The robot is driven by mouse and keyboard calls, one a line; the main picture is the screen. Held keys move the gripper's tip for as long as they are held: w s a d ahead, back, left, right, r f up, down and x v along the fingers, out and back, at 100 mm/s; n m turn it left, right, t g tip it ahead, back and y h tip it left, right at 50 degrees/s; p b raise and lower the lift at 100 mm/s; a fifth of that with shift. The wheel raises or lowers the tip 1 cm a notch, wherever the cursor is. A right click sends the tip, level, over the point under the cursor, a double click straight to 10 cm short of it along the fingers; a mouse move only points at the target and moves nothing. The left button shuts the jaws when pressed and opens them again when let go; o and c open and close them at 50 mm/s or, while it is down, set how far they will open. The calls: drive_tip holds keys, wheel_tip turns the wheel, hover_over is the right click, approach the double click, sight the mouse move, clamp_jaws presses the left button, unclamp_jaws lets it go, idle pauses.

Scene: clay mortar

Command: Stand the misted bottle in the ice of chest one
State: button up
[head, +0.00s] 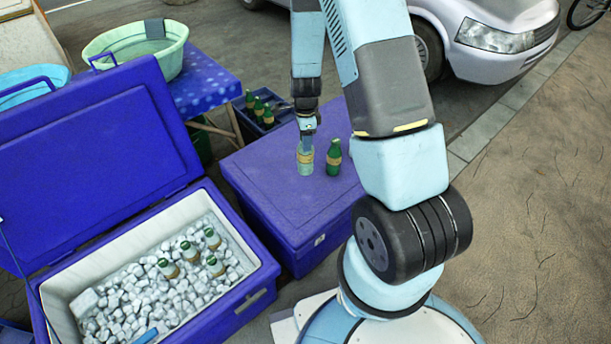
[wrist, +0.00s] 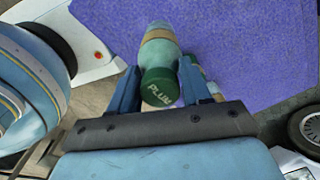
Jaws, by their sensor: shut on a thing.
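The misted bottle (head: 305,162), pale and frosted with a tan label, stands upright on the shut lid of the blue chest (head: 265,185). My gripper (head: 307,140) reaches down from above and is shut on its neck end. In the wrist view the green cap (wrist: 160,87) sits between the two blue fingers of my gripper (wrist: 158,80). The open chest (head: 262,268) at the left holds white ice (head: 150,290) with several green bottles standing in it. The labels on the chests are too small to read, so I cannot tell which is chest one.
A clear green bottle (head: 333,158) stands just right of the misted one. The raised lid (head: 85,160) rises behind the open chest. A blue scoop-like thing (head: 146,336) lies in the front ice. Bare ice shows left of the bottles. A crate of bottles (head: 268,125) is behind.

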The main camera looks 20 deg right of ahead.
drive_tip(key=shift+r, duration=4.1)
